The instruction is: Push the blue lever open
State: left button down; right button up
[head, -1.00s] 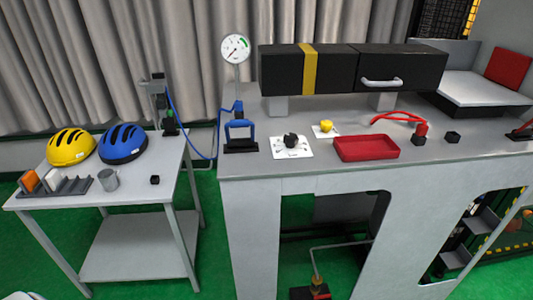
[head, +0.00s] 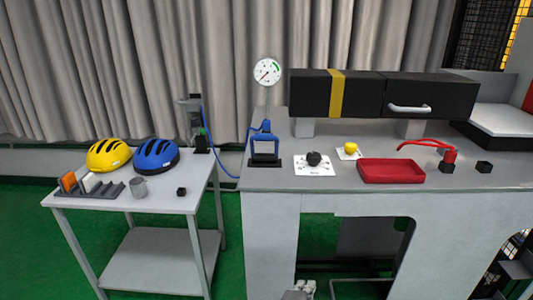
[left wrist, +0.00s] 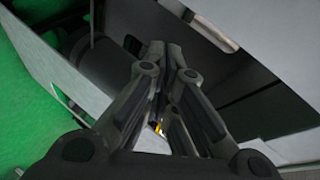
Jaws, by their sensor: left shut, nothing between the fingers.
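The blue lever (head: 265,143) is an upright blue loop on a black base, near the left front corner of the grey bench (head: 400,184). It stands below a round white gauge (head: 267,72). My left gripper (head: 300,288) just shows at the bottom edge of the head view, low in front of the bench and well below the lever. In the left wrist view the left gripper (left wrist: 168,50) has its fingers together with nothing between them. The lever cannot be made out in that view. My right gripper is not in view.
On the bench are a black knob (head: 314,158), a yellow button (head: 351,147), a red tray (head: 391,171) and a long black box (head: 358,95). A side table (head: 150,198) on the left holds two helmets. A blue hose (head: 220,165) hangs between the tables.

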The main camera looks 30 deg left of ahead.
pick_arm(q)
jog(key=w+a+r+t+y+b, duration=0.1)
jog(key=a+r+t+y, duration=0.25)
jog(key=r, duration=1.35)
jog(key=s+a+r+y, duration=0.2)
jog(key=s+a+r, duration=0.1)
jog(key=r, duration=0.5)
jog(key=s+a+r+y+b, duration=0.1)
jog(key=s+a+r+y, duration=0.2)
jog(key=r, duration=0.5)
jog(key=shift+s+r+n+t, duration=0.3)
jog(key=shift+s+r+t, duration=0.05)
jog(key=shift+s+t, duration=0.1)
jog(key=shift+w+a, duration=0.15)
jog(key=p, duration=0.4)
send_near(267, 140)
jog(key=x, duration=0.6)
jog(key=shift+w+a, duration=0.35)
jog(key=shift+w, duration=0.15)
